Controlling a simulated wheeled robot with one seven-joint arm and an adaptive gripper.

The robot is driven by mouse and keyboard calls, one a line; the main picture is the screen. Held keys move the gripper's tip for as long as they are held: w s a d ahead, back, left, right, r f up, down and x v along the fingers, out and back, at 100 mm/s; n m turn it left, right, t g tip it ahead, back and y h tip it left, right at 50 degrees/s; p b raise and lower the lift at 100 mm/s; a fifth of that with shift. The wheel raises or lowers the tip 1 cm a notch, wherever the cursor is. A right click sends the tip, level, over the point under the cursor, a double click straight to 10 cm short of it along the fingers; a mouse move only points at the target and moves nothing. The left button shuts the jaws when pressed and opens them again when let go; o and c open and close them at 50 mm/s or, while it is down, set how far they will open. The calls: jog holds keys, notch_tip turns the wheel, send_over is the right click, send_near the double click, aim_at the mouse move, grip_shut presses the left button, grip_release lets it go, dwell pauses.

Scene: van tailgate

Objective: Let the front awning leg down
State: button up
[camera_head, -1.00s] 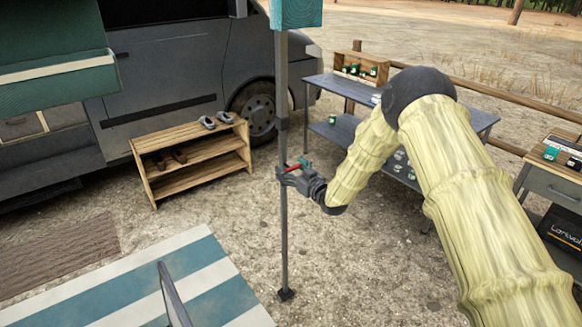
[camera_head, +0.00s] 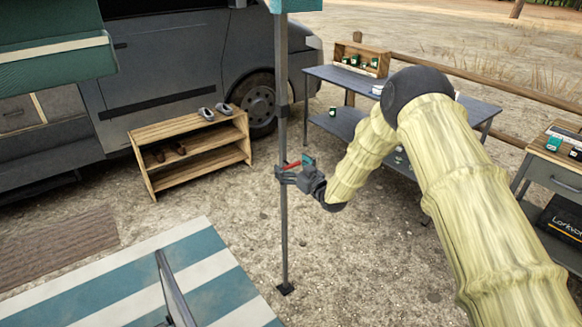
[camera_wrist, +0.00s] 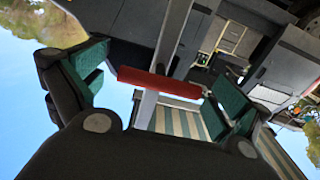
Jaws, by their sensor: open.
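The front awning leg (camera_head: 284,225) is a thin grey upright pole with a dark foot (camera_head: 285,289) on the ground. Its top meets the teal awning edge (camera_head: 296,5). A red lever (camera_head: 291,165) sticks out from the pole partway up. My gripper (camera_head: 291,170) is at the pole at the height of the lever. In the wrist view the red lever (camera_wrist: 160,82) lies crosswise between the two teal-padded fingers of my open gripper (camera_wrist: 160,92), with the grey pole (camera_wrist: 172,45) behind it. I cannot tell whether a finger touches the lever.
A wooden shoe rack (camera_head: 195,135) stands beside the grey van (camera_head: 190,60). A metal table (camera_head: 400,95) with a wooden crate (camera_head: 362,58) is behind my arm. A grey cabinet (camera_head: 550,175) is at the right. A striped mat (camera_head: 215,270) lies left of the pole.

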jog(key=v, duration=1.2)
jog(key=s+d+f+m+g+h+p, duration=0.1)
jog(key=s+d+f+m+g+h, duration=0.2)
jog(key=s+f, duration=0.8)
jog(key=s+d+f+m+g+h, duration=0.2)
jog(key=s+d+f+g+h, duration=0.15)
jog(key=s+f, duration=0.8)
jog(key=s+d+f+m+g+h, duration=0.1)
jog(key=s+d+g, duration=0.1)
jog(key=s, duration=1)
jog(key=s+d+f+g+h, duration=0.1)
jog(key=s+d+f+g, duration=0.1)
jog(key=s, duration=1)
jog(key=s+d+f+m+g+h, duration=0.1)
jog(key=s+d+g, duration=0.3)
jog(key=s, duration=0.7)
jog(key=shift+s+d+f+m+h+p, duration=0.3)
jog(key=shift+s+f+h+p, duration=0.15)
jog(key=shift+h, duration=0.1)
jog(key=shift+w, duration=0.1)
